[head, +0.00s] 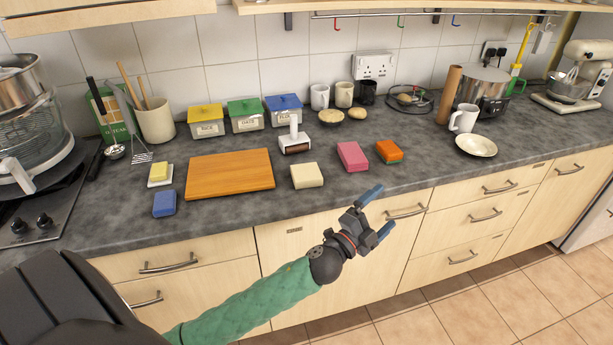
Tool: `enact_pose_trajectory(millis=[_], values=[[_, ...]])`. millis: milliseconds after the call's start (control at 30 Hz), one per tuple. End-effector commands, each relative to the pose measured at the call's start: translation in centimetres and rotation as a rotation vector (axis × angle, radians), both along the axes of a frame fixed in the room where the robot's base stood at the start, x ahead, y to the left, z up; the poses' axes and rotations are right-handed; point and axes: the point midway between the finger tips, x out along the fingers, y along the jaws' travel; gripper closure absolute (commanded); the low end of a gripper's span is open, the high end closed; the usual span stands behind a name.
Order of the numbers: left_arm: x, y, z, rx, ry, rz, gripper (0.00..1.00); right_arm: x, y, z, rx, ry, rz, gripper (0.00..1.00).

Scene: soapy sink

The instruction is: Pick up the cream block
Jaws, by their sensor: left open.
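The cream block (307,175) lies flat on the dark grey worktop (365,199), right of the wooden board and near the front edge. My left gripper (379,213) comes in on the green-sleeved arm. It is open and empty, with its blue-tipped fingers apart. It is in front of the worktop edge, to the right of and nearer than the cream block, and does not touch it. My right gripper is not in view.
A pink block (352,157) and an orange-and-green block (389,152) lie to the right. A white-handled roller (294,140) stands behind. Bare worktop lies in front of the pink block.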

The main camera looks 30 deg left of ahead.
Motion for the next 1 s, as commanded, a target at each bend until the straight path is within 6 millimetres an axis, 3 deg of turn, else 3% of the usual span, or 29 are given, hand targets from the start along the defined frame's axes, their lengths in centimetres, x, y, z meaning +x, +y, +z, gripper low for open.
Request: enact_pose_trajectory(millis=[100,200,367,533,667,833,1000], values=[[1.0,-1.9,3.6,0.211,-0.184,-0.154,0.00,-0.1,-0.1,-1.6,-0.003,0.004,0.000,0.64],[1.2,-3.5,5.1,0.401,-0.316,-0.291,0.00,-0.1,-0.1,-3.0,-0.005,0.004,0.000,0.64],[1.4,-4.4,5.3,0.728,-0.473,-0.512,0.00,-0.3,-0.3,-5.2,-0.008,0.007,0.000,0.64],[2.0,-2.5,3.6,1.094,-0.551,-0.749,0.00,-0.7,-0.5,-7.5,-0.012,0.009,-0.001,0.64],[3.0,1.6,2.1,1.377,-0.538,-0.923,0.00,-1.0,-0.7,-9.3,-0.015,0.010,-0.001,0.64],[4.7,10.2,1.3,1.734,-0.406,-1.140,0.00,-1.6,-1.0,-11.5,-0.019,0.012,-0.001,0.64],[5.6,19.4,2.6,1.994,-0.188,-1.309,0.00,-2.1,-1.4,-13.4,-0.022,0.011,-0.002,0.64]])
